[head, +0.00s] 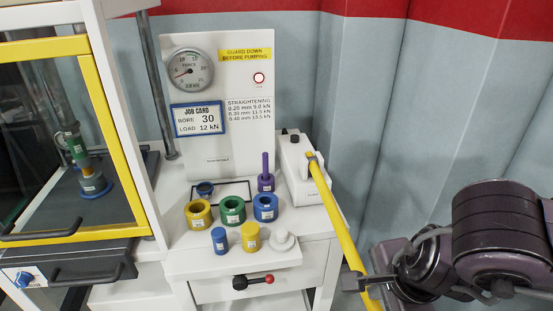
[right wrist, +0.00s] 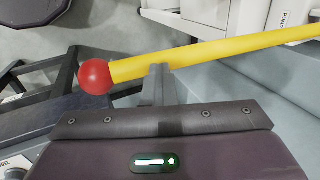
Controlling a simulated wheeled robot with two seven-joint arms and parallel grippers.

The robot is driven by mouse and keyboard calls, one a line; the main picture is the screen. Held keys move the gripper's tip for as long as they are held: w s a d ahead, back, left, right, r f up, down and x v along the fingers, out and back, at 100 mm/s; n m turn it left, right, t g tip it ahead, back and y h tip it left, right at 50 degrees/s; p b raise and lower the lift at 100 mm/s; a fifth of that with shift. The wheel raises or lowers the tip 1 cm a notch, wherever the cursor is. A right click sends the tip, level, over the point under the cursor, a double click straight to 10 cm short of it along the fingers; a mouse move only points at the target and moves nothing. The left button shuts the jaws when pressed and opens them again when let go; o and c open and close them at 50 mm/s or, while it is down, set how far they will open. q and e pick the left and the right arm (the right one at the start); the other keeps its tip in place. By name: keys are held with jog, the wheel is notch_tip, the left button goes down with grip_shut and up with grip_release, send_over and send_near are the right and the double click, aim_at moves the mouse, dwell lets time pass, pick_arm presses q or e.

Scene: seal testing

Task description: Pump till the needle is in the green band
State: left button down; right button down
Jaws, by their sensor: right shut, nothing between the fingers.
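The pump (head: 300,170) is a white box with a long yellow lever (head: 335,215) sloping down to the right. The lever ends in a red ball (right wrist: 95,77) in the right wrist view. My right gripper (head: 353,283) is shut and empty, its fingertips (right wrist: 161,72) right at the lever near the ball; whether they touch it I cannot tell. The force gauge (head: 188,72) on the white panel has a red needle pointing to the lower left, near the low end. The green band is too small to place surely. My left gripper is not in view.
The press's yellow-framed guard (head: 128,165) stands at left, with a stacked workpiece (head: 88,170) behind it. Several coloured rings and plugs sit on the white bench (head: 185,262). The corrugated wall is behind the lever.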

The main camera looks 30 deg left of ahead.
aim_at(374, 301)
jog(key=shift+f+b, duration=1.05)
jog(key=shift+f, duration=0.4)
jog(key=shift+r, duration=0.1)
notch_tip(374, 301, up, 13)
jog(key=p, duration=0.8)
jog(key=shift+w, duration=0.15)
jog(key=shift+a, duration=0.1)
jog(key=f+b, duration=1.2)
jog(key=f, duration=0.1)
jog(key=shift+s+f, duration=0.2)
jog(key=shift+r, duration=0.1)
